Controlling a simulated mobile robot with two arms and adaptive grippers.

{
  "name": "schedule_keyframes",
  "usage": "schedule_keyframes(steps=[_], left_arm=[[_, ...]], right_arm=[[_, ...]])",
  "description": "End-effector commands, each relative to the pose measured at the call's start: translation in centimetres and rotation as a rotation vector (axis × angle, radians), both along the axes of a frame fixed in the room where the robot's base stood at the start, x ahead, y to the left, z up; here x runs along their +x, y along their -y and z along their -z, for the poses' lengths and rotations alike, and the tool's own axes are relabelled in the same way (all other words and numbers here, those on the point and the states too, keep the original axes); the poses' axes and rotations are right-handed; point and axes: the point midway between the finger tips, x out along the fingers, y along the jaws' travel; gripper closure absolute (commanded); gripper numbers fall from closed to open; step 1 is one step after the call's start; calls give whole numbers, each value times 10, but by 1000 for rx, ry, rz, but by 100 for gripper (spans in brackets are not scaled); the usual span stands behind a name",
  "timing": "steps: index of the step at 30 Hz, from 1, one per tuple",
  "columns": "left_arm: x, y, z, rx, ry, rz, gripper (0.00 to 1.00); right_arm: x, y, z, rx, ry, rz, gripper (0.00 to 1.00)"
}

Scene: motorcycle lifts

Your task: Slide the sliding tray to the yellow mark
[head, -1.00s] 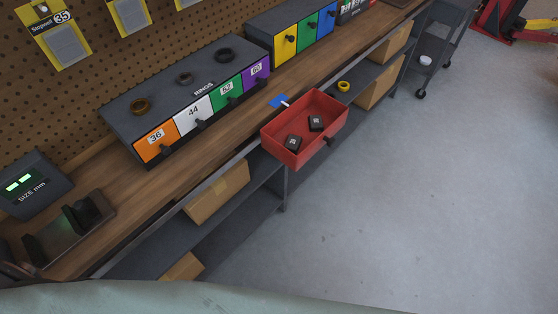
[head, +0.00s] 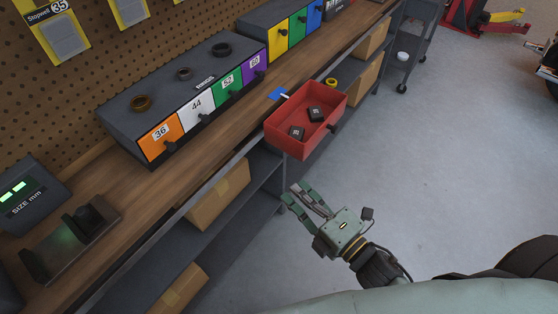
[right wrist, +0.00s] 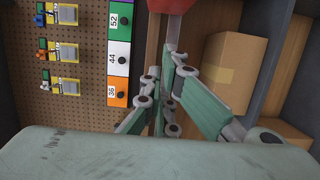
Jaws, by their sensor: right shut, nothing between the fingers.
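The red sliding tray (head: 301,139) is an open box with a dark knob on its front. It juts out at the front edge of the workbench and holds two dark square pieces. It also shows in part at the top of the right wrist view (right wrist: 172,5). My right gripper (head: 297,194) is shut and empty, below the tray and apart from it, in front of the bench. Its fingers also show in the right wrist view (right wrist: 167,75). A blue mark (head: 277,95) lies on the bench behind the tray. My left gripper is not in view.
A drawer box (head: 120,125) with coloured, numbered fronts stands on the workbench (head: 135,195). Cardboard boxes (head: 218,195) sit on the shelf below.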

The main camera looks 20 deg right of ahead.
Motion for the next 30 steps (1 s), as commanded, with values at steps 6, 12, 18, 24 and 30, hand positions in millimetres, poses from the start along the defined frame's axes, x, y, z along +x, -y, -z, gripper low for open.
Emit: schedule_keyframes(steps=[6, 12, 18, 24, 30], left_arm=[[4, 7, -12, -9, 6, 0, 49], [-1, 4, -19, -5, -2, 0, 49], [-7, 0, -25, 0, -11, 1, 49], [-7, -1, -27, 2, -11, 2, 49], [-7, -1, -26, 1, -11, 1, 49]], right_arm=[[42, -18, -4, 3, 3, 1, 100], [80, -35, -4, 4, 2, 1, 100], [96, -10, -1, 1, -3, 2, 100], [102, -3, 0, 3, -3, 2, 100], [102, -2, 0, 4, -3, 2, 100]])
